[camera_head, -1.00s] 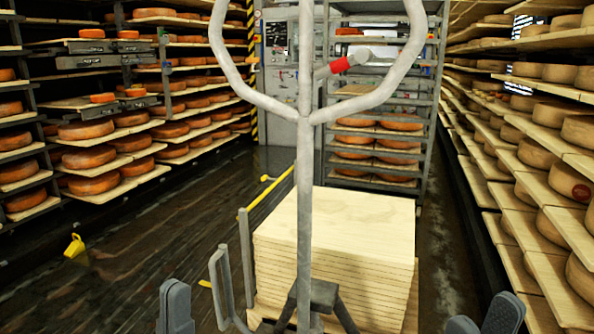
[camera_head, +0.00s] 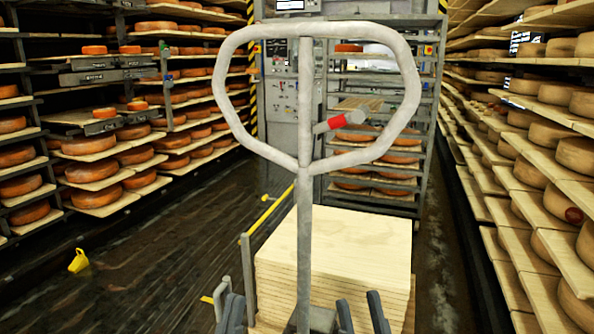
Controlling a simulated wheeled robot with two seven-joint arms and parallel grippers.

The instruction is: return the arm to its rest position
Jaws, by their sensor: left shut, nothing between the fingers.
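My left gripper (camera_head: 233,312) is at the bottom of the view, left of the grey handle post, with its fingers shut and nothing seen between them. My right gripper (camera_head: 362,312) is at the bottom, right of the post, its two fingers apart and empty. Both are cut off by the lower edge. A grey handle (camera_head: 305,190) with a wide loop and a red-tipped lever stands upright between them. I cannot tell whether either gripper touches it.
A stack of pale boards (camera_head: 365,245) stands behind the handle. Shelves of cheese wheels line the left (camera_head: 90,172) and right (camera_head: 548,135). A rack (camera_head: 425,165) stands behind the boards.

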